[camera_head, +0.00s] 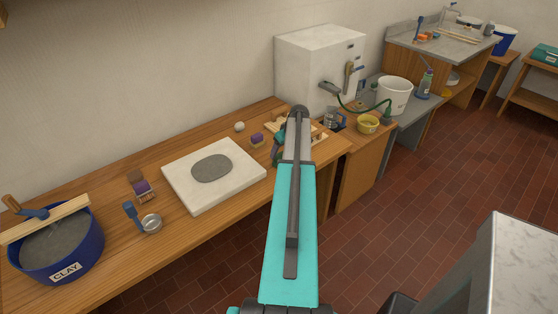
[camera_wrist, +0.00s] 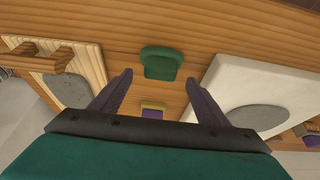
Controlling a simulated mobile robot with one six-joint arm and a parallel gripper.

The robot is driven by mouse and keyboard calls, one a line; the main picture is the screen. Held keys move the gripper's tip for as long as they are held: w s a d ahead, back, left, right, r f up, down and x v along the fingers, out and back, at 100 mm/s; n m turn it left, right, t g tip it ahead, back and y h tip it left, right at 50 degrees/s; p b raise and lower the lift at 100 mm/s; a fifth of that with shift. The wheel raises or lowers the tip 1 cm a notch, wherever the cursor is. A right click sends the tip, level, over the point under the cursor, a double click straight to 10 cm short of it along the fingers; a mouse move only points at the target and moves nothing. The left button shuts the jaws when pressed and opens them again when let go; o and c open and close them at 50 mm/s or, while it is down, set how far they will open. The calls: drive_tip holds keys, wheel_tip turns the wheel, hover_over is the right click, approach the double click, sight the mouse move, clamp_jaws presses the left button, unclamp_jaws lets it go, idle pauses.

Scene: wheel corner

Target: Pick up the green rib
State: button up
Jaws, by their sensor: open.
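The green rib (camera_wrist: 161,63) is a small, dark green, rounded flat piece on the wooden bench. In the wrist view it shows near the top middle, just beyond the tips of my gripper (camera_wrist: 159,80). The two dark fingers are spread wide with nothing between the tips, and the rib appears roughly centred ahead of them. I cannot tell the height of the fingers above the bench. In the head view my arm reaches over the bench, and I cannot make out the rib clearly.
A white slab (camera_wrist: 225,67) with a grey disc lies beside the rib; in the head view it is left of my arm (camera_head: 180,196). A purple and yellow block (camera_wrist: 152,109) shows between the fingers. A wooden board (camera_wrist: 92,60) is opposite. A blue clay bucket (camera_head: 62,265) stands far left.

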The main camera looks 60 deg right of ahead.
sight(280, 154)
drive_tip(key=shift+p+x, duration=0.75)
drive_tip(key=shift+x, duration=1.25)
drive_tip(key=c, duration=1.1)
